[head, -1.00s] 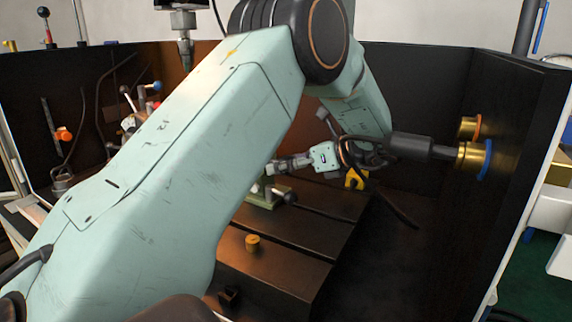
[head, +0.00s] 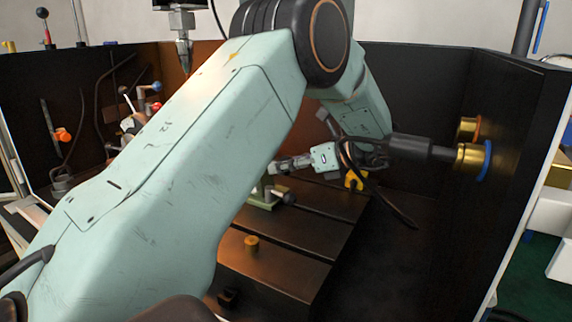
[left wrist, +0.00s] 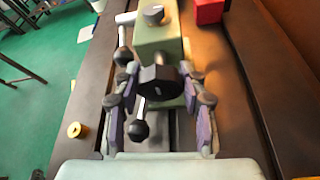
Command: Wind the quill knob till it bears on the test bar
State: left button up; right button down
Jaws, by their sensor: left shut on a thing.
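The green quill housing (left wrist: 158,42) stands on the dark slotted bed in the left wrist view. Its black faceted quill knob (left wrist: 160,82) faces the camera. My left gripper (left wrist: 160,92) is shut on the knob, with a finger on each side. In the head view my left gripper (head: 274,168) is at the green unit's upper part, and its green base (head: 262,202) shows below. My forearm hides much of the unit there. I cannot make out the test bar or where the quill tip sits. My right gripper is not in view.
A lever with a black ball (left wrist: 123,56) stands left of the knob, and another black ball (left wrist: 138,130) lies below it. A small brass piece (head: 252,243) stands on the bed. A red block (left wrist: 209,11) is beyond the housing. Dark walls enclose the bed.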

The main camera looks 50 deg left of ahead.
pick_arm(q)
jog(key=shift+m+g+p, duration=0.65)
jog(key=shift+m+g, duration=0.15)
jog(key=shift+m, duration=0.3)
jog(key=shift+f+m+g, duration=0.1)
jog(key=shift+m+g, duration=0.6)
jog(key=shift+m, duration=0.4)
jog(key=o, duration=1.2)
jog(key=shift+c, duration=0.2)
